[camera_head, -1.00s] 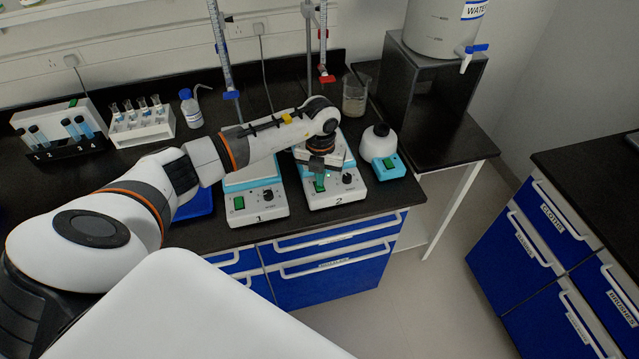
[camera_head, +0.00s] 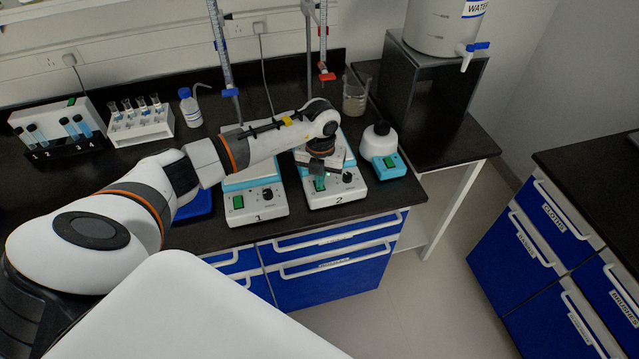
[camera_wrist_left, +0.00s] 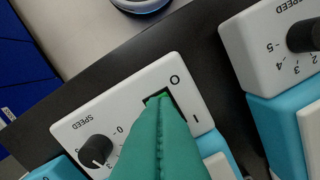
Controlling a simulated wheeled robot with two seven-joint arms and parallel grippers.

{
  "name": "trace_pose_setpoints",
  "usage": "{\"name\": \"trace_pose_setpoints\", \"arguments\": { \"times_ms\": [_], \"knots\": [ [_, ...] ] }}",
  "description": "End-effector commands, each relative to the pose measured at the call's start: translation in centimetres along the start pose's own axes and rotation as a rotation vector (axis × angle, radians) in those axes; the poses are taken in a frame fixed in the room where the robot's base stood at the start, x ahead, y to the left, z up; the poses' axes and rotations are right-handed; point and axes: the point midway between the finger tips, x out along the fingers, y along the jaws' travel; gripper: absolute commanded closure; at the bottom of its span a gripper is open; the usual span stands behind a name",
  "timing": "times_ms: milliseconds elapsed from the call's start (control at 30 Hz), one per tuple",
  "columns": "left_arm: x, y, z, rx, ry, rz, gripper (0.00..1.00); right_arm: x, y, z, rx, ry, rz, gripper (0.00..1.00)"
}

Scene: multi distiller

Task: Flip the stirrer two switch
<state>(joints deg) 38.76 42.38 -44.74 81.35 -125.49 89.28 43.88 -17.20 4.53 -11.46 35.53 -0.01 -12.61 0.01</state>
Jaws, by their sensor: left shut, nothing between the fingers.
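Stirrer two (camera_head: 337,196) is a white and light blue unit marked 2 near the bench's front edge. Its dial (camera_head: 347,174) is right of its green switch area. My left gripper (camera_head: 319,181) is over that switch area, pointing down. In the left wrist view its green fingers (camera_wrist_left: 160,108) are shut together with nothing between them. Their tips are at the switch (camera_wrist_left: 150,98), between the O and I marks, and hide most of it. I cannot tell whether they touch it or which way it is set. My right gripper is not in view.
Stirrer one (camera_head: 257,205) stands just left, with its own green switch. A white flask on a blue-green unit (camera_head: 386,168) stands to the right. Burettes, a beaker (camera_head: 355,98) and a tube rack (camera_head: 139,127) are behind. A black stand (camera_head: 427,95) is at the right.

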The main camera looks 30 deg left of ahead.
Motion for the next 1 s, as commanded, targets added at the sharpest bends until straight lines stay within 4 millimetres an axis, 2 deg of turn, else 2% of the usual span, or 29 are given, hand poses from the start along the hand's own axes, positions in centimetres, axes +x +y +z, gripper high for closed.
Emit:
{"name": "trace_pose_setpoints", "arguments": {
  "times_ms": [633, 1000],
  "knots": [
    [0.8, 0.0, 0.1, 0.0, -0.001, -0.001, 1.0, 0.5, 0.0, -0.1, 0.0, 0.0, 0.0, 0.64],
    [-2.0, 0.0, 0.0, 0.001, 0.0, -0.001, 1.0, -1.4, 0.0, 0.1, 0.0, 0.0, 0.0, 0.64]
  ]
}}
